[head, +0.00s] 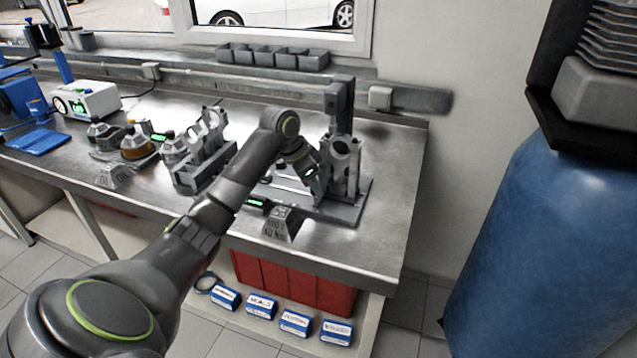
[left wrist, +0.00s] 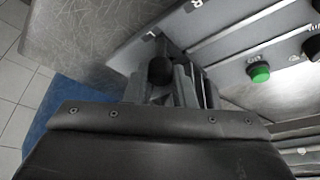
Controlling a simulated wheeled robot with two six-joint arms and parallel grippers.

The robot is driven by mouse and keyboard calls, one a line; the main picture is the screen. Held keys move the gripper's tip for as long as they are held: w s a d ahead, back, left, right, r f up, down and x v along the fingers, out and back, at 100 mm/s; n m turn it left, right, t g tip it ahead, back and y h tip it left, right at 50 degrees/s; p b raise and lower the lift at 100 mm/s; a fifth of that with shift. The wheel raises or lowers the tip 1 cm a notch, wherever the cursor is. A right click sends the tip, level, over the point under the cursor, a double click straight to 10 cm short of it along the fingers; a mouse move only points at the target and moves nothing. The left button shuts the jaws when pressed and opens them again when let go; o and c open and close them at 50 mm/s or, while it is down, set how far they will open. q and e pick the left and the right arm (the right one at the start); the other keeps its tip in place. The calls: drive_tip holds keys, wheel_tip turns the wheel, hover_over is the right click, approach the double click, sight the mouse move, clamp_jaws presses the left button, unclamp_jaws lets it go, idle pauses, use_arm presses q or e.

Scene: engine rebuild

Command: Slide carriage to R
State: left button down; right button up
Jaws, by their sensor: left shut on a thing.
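My left arm reaches across the bench to a grey machine (head: 345,211) at its right end. My left gripper (head: 313,184) is low beside the machine's upright part with a round opening. In the left wrist view, the gripper (left wrist: 163,88) is shut on a round black knob (left wrist: 160,69), which I take for the carriage's handle. The knob is beside the letter L; the letter R is farther up along the plate (left wrist: 140,52). The carriage body is mostly hidden by my gripper and arm. My right gripper is not in view.
A green button (left wrist: 260,73) is on the machine right of the knob. An engine block (head: 205,150) stands left of my arm. A grey labelled block (head: 283,224) is near the bench's front edge. A blue barrel (head: 550,240) stands right of the bench.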

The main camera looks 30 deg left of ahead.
use_arm(q)
drive_tip(key=a+p, duration=0.1)
drive_tip(key=a, duration=0.1)
drive_tip(key=s+a, duration=0.1)
drive_tip(key=a, duration=0.1)
drive_tip(key=shift+a+r+p, duration=0.1)
drive_tip(key=shift+r+p, duration=0.1)
drive_tip(key=shift+p, duration=0.2)
drive_tip(key=shift+s+a+f, duration=0.1)
drive_tip(key=shift+a, duration=0.6)
drive_tip(key=c, duration=1.2)
unclamp_jaws()
drive_tip(key=shift+d, duration=0.1)
drive_tip(key=b+v, duration=0.2)
drive_tip(key=v, duration=1.5)
drive_tip(key=shift+s, duration=0.15)
